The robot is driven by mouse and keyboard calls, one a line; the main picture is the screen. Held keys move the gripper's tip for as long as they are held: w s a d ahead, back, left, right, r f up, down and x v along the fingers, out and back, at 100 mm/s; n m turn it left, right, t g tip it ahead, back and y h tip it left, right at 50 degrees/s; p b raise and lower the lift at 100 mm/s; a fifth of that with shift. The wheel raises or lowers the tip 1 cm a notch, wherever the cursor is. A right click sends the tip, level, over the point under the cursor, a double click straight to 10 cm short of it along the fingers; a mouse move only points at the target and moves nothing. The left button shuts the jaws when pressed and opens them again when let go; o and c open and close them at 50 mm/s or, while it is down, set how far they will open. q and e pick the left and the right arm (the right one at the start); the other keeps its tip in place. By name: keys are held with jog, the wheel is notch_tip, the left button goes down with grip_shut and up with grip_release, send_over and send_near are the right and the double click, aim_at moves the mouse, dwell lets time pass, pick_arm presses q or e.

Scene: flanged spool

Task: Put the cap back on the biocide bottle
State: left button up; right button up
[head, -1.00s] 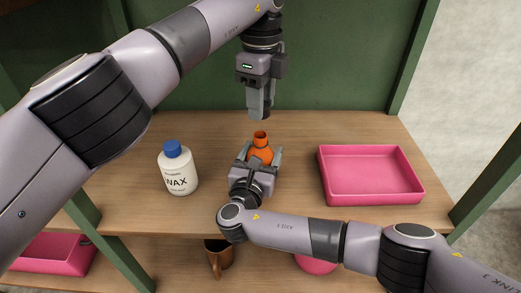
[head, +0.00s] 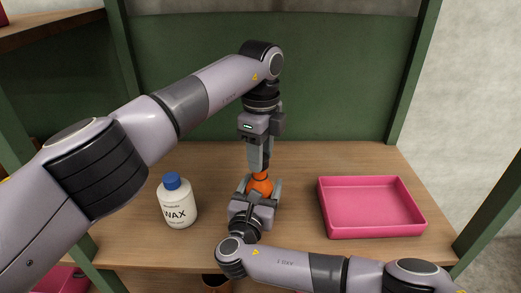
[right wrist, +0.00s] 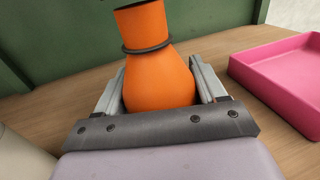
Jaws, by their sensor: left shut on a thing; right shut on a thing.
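The orange biocide bottle (head: 260,187) stands upright on the wooden shelf. My right gripper (head: 259,190) is shut on its body, one finger on each side. In the right wrist view the bottle (right wrist: 158,82) shows a dark ring around its neck and a dark edge at the neck's top, at the frame's upper border. My left gripper (head: 258,167) points straight down over the bottle, fingertips at or just above the neck. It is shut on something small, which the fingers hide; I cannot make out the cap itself. I cannot tell whether it touches the neck.
A white WAX bottle with a blue cap (head: 177,202) stands left of the biocide bottle. An empty pink tray (head: 372,233) lies to the right. A green panel (head: 320,85) closes the back. Bare wood lies between bottle and tray.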

pick_arm(q)
jog(key=shift+f, duration=0.6)
jog(key=shift+f, duration=0.6)
